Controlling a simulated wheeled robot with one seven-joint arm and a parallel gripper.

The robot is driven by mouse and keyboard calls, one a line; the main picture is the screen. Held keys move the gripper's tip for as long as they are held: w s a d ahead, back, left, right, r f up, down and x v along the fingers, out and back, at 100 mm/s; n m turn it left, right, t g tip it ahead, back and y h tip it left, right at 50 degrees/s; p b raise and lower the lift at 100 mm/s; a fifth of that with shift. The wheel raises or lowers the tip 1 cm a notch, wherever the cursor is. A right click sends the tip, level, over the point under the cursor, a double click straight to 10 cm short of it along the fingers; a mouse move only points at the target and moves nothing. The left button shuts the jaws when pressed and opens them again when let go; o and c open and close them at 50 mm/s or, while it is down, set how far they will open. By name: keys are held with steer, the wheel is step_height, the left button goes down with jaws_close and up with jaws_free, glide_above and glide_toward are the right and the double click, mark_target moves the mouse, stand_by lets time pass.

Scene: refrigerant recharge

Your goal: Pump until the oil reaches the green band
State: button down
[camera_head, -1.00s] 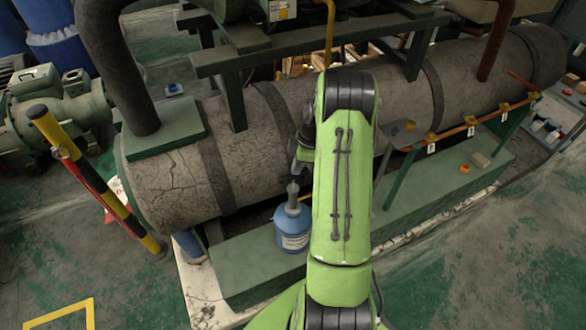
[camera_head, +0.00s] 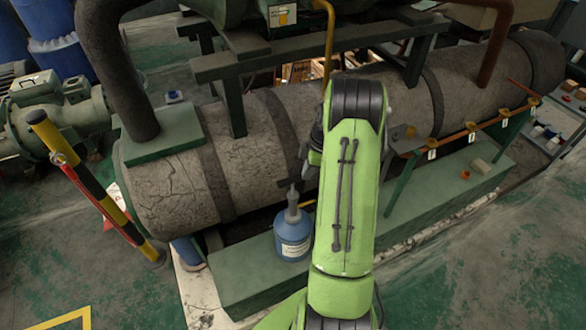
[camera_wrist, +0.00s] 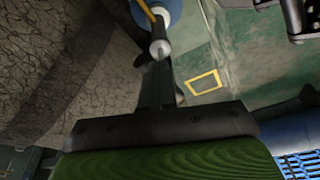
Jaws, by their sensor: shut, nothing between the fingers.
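A blue bottle with a white label and a grey pump top (camera_head: 292,245) stands upright on the green base beside the large cracked cylinder. In the wrist view the blue bottle (camera_wrist: 172,12) is at the top, with its pale round pump head (camera_wrist: 160,48) just ahead of my fingertips. My gripper (camera_wrist: 158,68) is shut and empty, its dark fingers pointing at the pump head. Whether they touch it I cannot tell. In the head view my gripper (camera_head: 287,183) is a small dark shape at the pump's top, partly hidden by my arm. I cannot make out the oil level or a green band.
The cylinder (camera_head: 175,180) lies behind the bottle. A yellow-black post (camera_head: 95,185) stands at left. A copper pipe with tagged valves (camera_head: 470,122) runs at right. Small items (camera_head: 480,165) lie on the green base (camera_head: 250,280). The floor in front is open.

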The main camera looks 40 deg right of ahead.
steer(key=w+a+p+v, duration=0.1)
steer(key=v, duration=0.7)
steer(key=shift+a+r, duration=0.25)
steer(key=shift+r, duration=0.1)
stand_by(1.0)
steer(key=r+m+p, duration=0.1)
steer(key=m+p, duration=0.1)
steer(key=m, duration=1)
steer(key=w+a+m+p, duration=0.1)
steer(key=m+p, duration=0.1)
steer(key=m, duration=1)
steer(key=w+a+r+m+h+p, duration=0.1)
steer(key=m+p, duration=0.1)
steer(key=m, duration=1)
steer(key=shift+r+g, duration=0.35)
steer(key=shift+g, duration=0.05)
